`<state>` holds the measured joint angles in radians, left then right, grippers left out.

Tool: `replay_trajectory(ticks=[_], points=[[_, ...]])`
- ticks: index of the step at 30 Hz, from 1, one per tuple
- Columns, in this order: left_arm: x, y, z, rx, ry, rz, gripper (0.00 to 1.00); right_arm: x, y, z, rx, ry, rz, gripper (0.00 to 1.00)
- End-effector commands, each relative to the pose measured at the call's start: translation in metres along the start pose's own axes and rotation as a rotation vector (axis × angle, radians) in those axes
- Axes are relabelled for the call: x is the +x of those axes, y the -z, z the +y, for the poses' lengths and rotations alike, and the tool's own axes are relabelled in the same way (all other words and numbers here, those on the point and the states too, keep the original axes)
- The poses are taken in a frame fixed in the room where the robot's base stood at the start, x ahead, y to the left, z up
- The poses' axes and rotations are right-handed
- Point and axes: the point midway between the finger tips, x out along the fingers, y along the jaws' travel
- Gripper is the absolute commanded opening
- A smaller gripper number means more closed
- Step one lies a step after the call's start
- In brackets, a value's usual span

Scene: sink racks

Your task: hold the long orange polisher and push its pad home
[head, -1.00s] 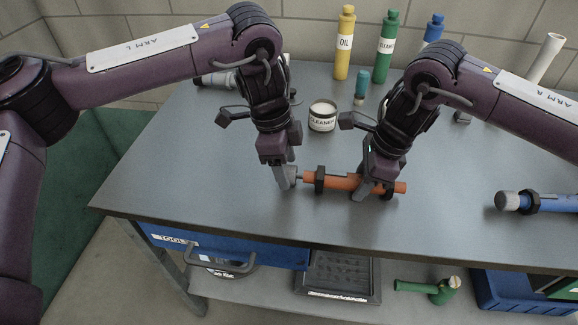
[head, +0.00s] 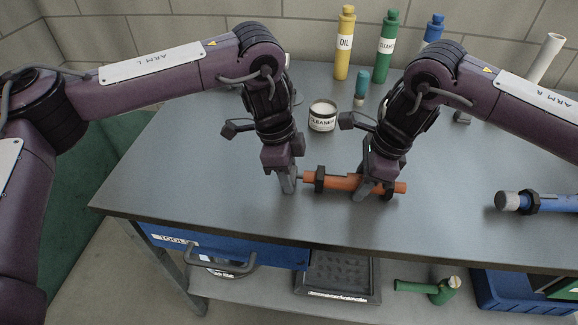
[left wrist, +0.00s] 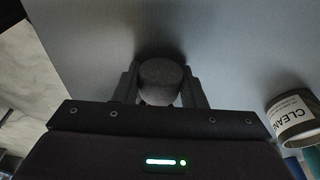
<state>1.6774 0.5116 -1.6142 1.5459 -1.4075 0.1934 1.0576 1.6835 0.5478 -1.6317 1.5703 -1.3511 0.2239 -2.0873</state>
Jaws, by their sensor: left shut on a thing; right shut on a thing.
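The long orange polisher (head: 341,182) lies level along the grey bench near its front edge, with dark collars around it. My right gripper (head: 376,190) is shut on the polisher's body towards its right end. My left gripper (head: 288,186) is at the polisher's left end. In the left wrist view a round dark grey pad (left wrist: 160,78) sits between the two fingers of my left gripper (left wrist: 160,95), which is shut on it. In the head view the pad is mostly hidden by these fingers, so I cannot tell whether it is fully seated.
A cleaner tin (head: 322,116) stands behind the polisher. Yellow (head: 344,50), green (head: 387,45) and blue bottles (head: 432,32) stand at the back. A blue tool (head: 545,203) lies at the right. The bench's left front is clear.

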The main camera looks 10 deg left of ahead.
Motion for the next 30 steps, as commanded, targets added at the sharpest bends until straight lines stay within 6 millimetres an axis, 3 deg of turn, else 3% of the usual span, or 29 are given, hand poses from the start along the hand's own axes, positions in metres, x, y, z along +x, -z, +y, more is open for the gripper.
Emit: replay_trajectory(ticks=[24,25,30], points=[[0.002,0.015,0.0,0.001,0.001,0.003,0.19,0.0,-0.001,0.0,-0.002,0.0,-0.003,0.14],[0.002,0.015,0.0,0.001,0.001,0.003,0.41,0.0,-0.001,0.0,-0.002,0.0,-0.003,0.14],[0.002,0.014,0.0,0.001,0.001,0.002,0.6,0.0,-0.001,0.0,-0.002,0.0,-0.002,0.14]])
